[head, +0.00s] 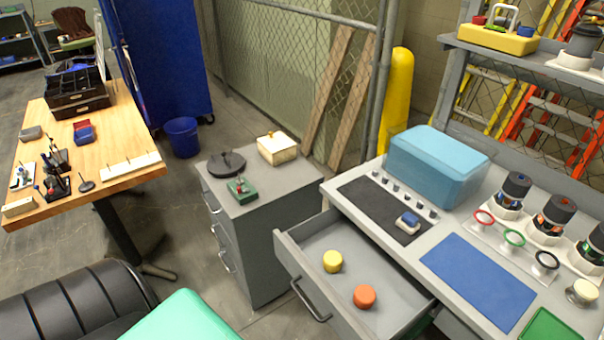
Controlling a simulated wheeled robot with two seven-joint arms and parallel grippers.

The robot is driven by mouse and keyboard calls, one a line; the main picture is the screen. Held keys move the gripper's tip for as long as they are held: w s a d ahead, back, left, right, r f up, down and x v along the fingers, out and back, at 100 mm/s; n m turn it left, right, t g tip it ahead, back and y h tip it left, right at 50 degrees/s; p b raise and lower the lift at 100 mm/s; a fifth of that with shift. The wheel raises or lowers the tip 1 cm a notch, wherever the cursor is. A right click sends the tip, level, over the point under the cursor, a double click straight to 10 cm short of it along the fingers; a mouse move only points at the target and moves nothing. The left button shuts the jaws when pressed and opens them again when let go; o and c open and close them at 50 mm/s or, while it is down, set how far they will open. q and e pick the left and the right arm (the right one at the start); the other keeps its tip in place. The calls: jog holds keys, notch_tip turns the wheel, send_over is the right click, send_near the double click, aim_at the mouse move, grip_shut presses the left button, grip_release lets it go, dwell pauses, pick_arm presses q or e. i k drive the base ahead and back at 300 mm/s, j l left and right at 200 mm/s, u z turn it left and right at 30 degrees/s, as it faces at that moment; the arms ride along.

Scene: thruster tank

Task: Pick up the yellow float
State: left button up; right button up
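The yellow float (332,261) is a short round piece. It sits inside the open drawer (290,252) of the grey bench, toward the drawer's left side. An orange float (365,296) of like shape sits in the same drawer, in front and to the right, apart from the yellow one. Neither of my grippers shows in the head view. Nothing covers the yellow float from above.
A blue-tinted tank (436,165), a dark mat (372,205) and a blue mat (480,280) are on the bench (405,255) above the drawer. A grey cabinet (262,215) stands left of the drawer. The drawer's walls surround the floats.

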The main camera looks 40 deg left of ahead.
aim_at(332, 262)
jog(key=u, duration=1.05)
